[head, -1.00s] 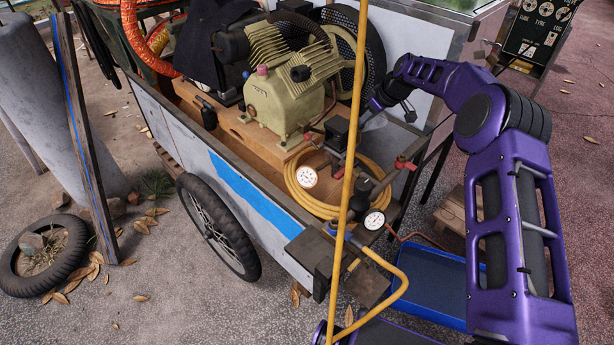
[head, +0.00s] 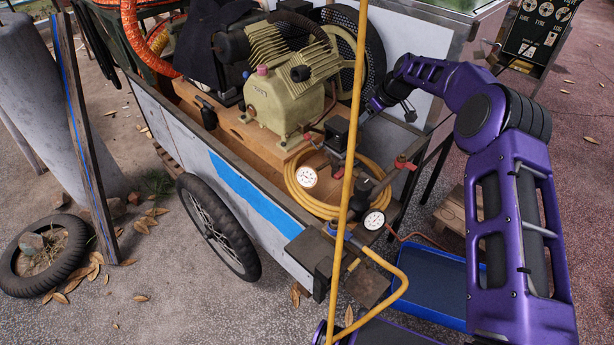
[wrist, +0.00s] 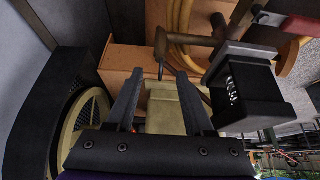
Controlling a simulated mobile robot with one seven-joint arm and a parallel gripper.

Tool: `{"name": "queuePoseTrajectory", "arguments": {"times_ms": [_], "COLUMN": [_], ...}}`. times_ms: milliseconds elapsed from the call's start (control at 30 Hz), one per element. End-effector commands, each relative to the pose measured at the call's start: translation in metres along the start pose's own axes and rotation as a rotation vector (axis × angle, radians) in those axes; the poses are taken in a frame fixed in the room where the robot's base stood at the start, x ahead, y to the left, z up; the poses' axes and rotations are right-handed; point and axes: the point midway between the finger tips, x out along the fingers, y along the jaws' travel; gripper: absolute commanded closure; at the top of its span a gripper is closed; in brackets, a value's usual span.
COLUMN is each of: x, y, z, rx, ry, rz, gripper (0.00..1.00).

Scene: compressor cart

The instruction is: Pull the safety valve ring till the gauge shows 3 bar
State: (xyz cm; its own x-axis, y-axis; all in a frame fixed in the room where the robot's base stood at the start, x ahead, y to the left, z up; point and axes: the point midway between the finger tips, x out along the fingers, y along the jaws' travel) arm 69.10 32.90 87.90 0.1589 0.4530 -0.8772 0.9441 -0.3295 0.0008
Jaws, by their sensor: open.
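My gripper (wrist: 157,78) is open, its two dark fingers pointing at the brass-coloured pipework (wrist: 178,42) in the wrist view. A thin dark piece (wrist: 160,68) at the end of the pipework shows between the fingertips; I cannot tell if it is the safety valve ring, or if a finger touches it. In the head view my gripper is at the right of the black box (head: 337,133), its fingertips hard to make out. One white gauge (head: 306,177) stands over the hose coil, another (head: 374,220) at the cart's near end. Their needle readings are too small to read.
The black box also shows close at the right in the wrist view (wrist: 245,95). The cream compressor (head: 285,95) stands behind, with the yellow hose coil (head: 300,203) in front. A yellow upright pipe (head: 352,110) crosses the head view. A red-handled valve (head: 404,163) is at the right.

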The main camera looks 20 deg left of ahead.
Motion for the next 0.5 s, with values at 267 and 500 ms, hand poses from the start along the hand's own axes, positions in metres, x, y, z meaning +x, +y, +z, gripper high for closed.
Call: {"name": "queuePoseTrajectory", "arguments": {"times_ms": [267,500], "x": [-0.012,-0.030], "y": [0.000,0.000], "z": [-0.007,-0.016], "rx": [0.000,-0.001], "ry": [0.000,0.000], "rz": [0.000,0.000], "gripper": [0.47,0.47]}}
